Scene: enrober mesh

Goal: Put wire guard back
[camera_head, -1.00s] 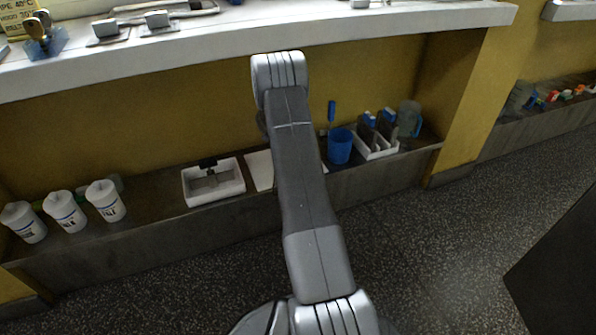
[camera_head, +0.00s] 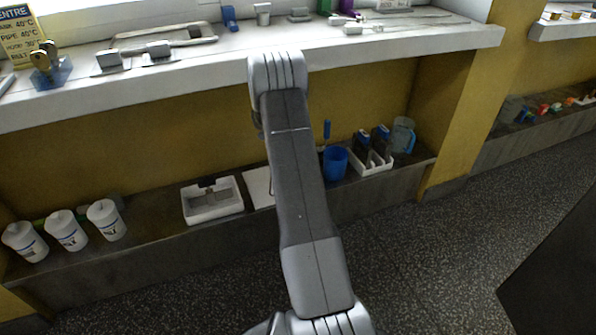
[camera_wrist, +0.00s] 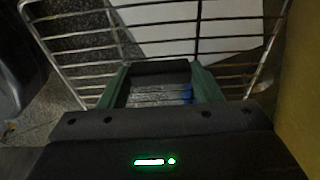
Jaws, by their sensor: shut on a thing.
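The wire guard (camera_wrist: 200,52), a grid of thin metal bars with a bent outer frame, fills the upper part of the wrist view. My gripper (camera_wrist: 160,76) has its two green fingers at the guard's near side and is shut on it. The guard's far edge runs out of the picture. In the head view my arm hides the gripper, and I cannot make out the guard there.
A white counter (camera_head: 120,85) runs above a low shelf (camera_head: 160,227). The shelf holds white lidded tubs (camera_head: 67,231), a white tray (camera_head: 213,210), a blue cup (camera_head: 335,163) and a divided white caddy (camera_head: 372,165). Speckled floor (camera_head: 420,260) lies in front.

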